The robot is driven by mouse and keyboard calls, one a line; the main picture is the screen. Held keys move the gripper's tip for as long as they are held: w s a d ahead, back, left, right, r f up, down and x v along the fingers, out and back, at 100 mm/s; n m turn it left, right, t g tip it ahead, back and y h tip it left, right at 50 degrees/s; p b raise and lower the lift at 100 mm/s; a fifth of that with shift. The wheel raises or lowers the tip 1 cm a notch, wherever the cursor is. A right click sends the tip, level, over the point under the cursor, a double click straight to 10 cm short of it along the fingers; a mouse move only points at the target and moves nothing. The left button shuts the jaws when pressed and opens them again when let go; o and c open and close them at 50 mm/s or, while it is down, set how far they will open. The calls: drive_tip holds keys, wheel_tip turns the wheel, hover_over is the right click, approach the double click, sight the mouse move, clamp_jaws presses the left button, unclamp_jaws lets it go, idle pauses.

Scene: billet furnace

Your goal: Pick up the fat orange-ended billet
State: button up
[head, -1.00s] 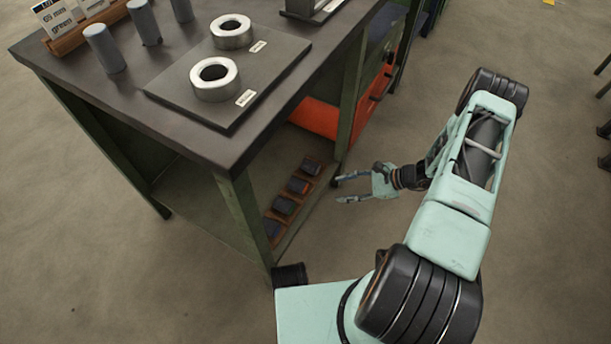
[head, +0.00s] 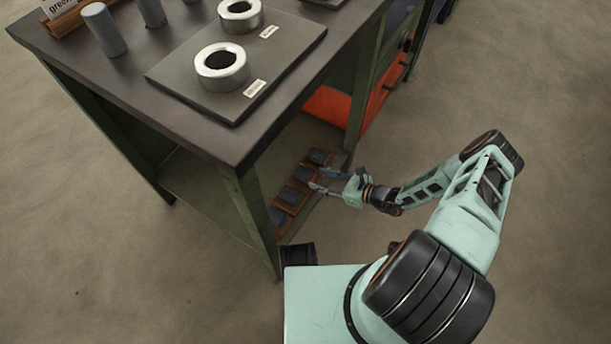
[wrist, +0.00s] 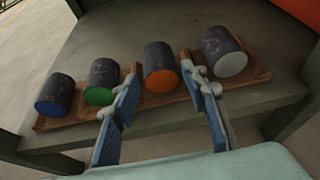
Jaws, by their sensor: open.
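The orange-ended billet (wrist: 160,68) is a dark, short cylinder with its orange end towards the wrist camera. It lies in a wooden rack (wrist: 68,121) on a low shelf, between a green-ended billet (wrist: 103,82) and a white-ended billet (wrist: 225,52). A blue-ended billet (wrist: 54,95) lies at the far left. My gripper (wrist: 168,92) is open and empty, with one finger on each side of the orange end in the wrist view. In the head view my gripper (head: 322,180) is beside the rack at the shelf's edge; the coloured ends are hidden there.
The bench top (head: 130,85) stands above the shelf, with two metal rings (head: 221,68) on a plate and upright grey cylinders (head: 104,30). A green bench leg (head: 250,220) stands near the rack. An orange panel (head: 325,107) is behind. The floor at right is clear.

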sight(313, 177)
drive_tip(key=b+x, duration=0.1)
drive_tip(key=x, duration=0.1)
drive_tip(key=b+x, duration=0.1)
drive_tip(key=x, duration=0.2)
drive_tip(key=shift+s+f, duration=0.1)
drive_tip(key=shift+f, duration=0.15)
drive_tip(key=shift+d, duration=0.1)
clamp_jaws()
drive_tip(key=shift+r, duration=0.2)
